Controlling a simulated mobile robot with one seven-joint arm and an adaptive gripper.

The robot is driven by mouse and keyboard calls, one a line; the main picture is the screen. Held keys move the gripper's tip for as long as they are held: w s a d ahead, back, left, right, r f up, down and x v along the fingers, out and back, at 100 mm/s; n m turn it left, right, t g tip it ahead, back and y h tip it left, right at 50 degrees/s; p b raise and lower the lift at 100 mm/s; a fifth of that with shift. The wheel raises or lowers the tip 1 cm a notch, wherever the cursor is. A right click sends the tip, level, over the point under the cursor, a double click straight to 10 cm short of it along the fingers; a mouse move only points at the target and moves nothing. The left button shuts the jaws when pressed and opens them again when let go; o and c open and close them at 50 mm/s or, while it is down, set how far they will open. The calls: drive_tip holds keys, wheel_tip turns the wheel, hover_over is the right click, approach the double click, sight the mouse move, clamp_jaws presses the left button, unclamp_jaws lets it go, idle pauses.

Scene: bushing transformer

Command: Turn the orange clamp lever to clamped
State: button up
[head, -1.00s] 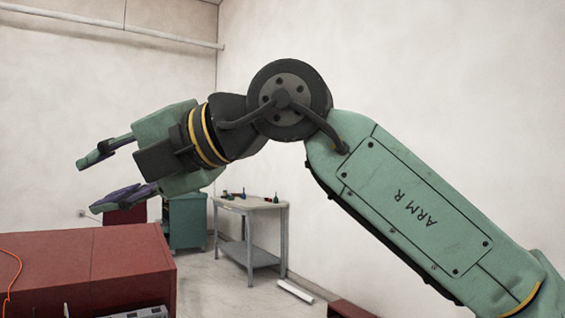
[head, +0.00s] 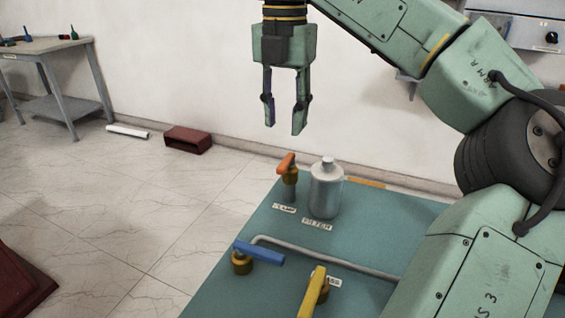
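The orange clamp lever (head: 286,163) sits on a short brass post near the far left edge of the teal table (head: 258,222). A small label (head: 284,208) lies in front of its post, too small to read surely. My gripper (head: 284,126) hangs above the lever in the picture, pointing down. Its two fingers are apart with nothing between them. It does not touch the lever. How far it is from the lever in depth is hard to tell.
A silver bottle (head: 326,190) stands just right of the lever. A blue lever (head: 258,253), a yellow lever (head: 313,291) and a grey pipe (head: 330,261) are nearer. My arm covers the table's right side. Open floor lies left.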

sight(284, 163)
wheel_tip(284, 163, down, 8)
drive_tip(key=shift+f+b, duration=0.15)
drive_tip(key=shift+b, duration=0.2)
clamp_jaws()
idle(0.4)
